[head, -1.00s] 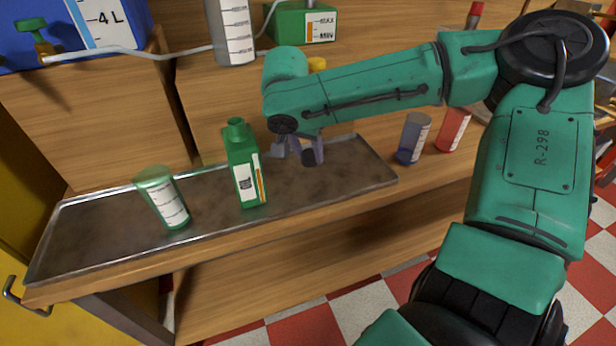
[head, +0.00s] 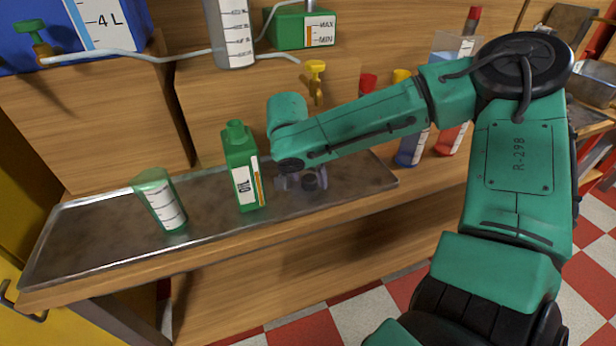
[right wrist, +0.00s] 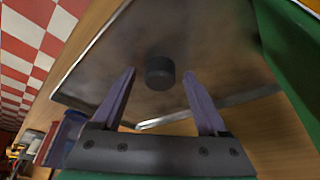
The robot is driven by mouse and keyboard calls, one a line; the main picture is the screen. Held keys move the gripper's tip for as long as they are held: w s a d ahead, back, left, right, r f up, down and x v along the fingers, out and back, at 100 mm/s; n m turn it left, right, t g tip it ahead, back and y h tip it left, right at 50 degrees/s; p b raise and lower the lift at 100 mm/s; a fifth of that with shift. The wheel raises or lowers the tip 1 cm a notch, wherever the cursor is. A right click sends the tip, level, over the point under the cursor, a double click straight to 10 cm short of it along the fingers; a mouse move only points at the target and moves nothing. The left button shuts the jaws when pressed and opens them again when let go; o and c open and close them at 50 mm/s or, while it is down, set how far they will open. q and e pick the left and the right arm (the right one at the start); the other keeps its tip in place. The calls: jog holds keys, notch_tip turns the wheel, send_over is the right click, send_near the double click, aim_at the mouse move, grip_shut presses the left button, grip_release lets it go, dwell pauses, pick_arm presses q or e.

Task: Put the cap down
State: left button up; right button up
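The black cap (head: 309,182) is a short dark cylinder at the right part of the metal tray (head: 370,172). In the right wrist view the cap (right wrist: 160,72) stands between the tips of my right gripper's fingers (right wrist: 159,78), with a gap on each side. It appears to rest on the tray. My right gripper (head: 302,181) is low over the tray, and its fingers are apart. The green oil bottle (head: 243,168) stands uncapped on the tray, left of the gripper. My left gripper is out of view.
A green-tinted beaker (head: 162,203) stands on the tray, left of the bottle. Blue (head: 411,150) and red (head: 451,140) containers stand right of the tray, partly behind my arm. A yellow tap (head: 316,72) is above. Bare tray lies left of the beaker.

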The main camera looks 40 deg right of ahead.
jog(key=shift+r, duration=0.1)
jog(key=shift+a+r, duration=0.1)
jog(key=shift+r, duration=0.25)
jog(key=p+v, duration=0.1)
jog(key=v, duration=1)
jog(key=shift+p, duration=0.3)
